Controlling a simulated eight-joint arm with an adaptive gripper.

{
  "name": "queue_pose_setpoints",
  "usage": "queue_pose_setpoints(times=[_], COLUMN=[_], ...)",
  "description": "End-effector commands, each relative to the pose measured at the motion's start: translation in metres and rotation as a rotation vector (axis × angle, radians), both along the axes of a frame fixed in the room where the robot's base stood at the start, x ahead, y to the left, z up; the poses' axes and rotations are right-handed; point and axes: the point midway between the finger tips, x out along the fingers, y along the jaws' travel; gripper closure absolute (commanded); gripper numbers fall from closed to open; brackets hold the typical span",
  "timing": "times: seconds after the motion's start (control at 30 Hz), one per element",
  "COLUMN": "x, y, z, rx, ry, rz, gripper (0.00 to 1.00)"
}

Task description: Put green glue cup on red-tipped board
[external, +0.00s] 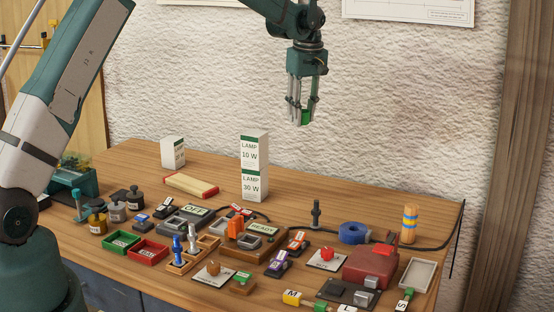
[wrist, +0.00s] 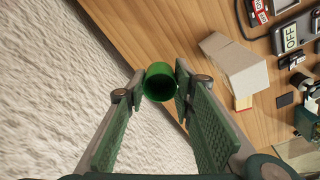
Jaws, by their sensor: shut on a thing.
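My gripper (external: 301,120) is high above the back of the table, in front of the white wall. It is shut on the green glue cup (external: 306,117), which shows between its fingertips. In the wrist view the cup (wrist: 160,82) is round with a dark hollow inside, held between the two fingers (wrist: 159,90). The red-tipped board (external: 190,186) is a flat pale block with red along its end, lying on the table to the lower left of my gripper. In the wrist view a small part of the board (wrist: 243,103) shows beside a box; the rest is hidden.
Two stacked lamp boxes (external: 254,167) stand right of the board. A smaller white box (external: 173,151) stands behind it. Many small items crowd the table front, including a green tray (external: 121,243) and a blue tape roll (external: 354,233). The table's back right is fairly clear.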

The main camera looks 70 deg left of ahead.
Motion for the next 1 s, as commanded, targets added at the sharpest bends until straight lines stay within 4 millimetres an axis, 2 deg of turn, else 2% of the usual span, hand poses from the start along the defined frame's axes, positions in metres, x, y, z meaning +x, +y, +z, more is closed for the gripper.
queue_pose_setpoints(times=[0.1,0.47,0.7,1.0], x=[-0.004,-0.072,-0.143,-0.239], y=[0.003,0.040,0.070,0.098], z=[0.018,0.017,0.018,0.017], rx=[0.000,-0.003,-0.005,-0.005], ry=[0.000,0.000,0.001,0.003], rz=[0.000,-0.047,-0.097,-0.166], gripper=[0.81,0.81,0.81,0.81])
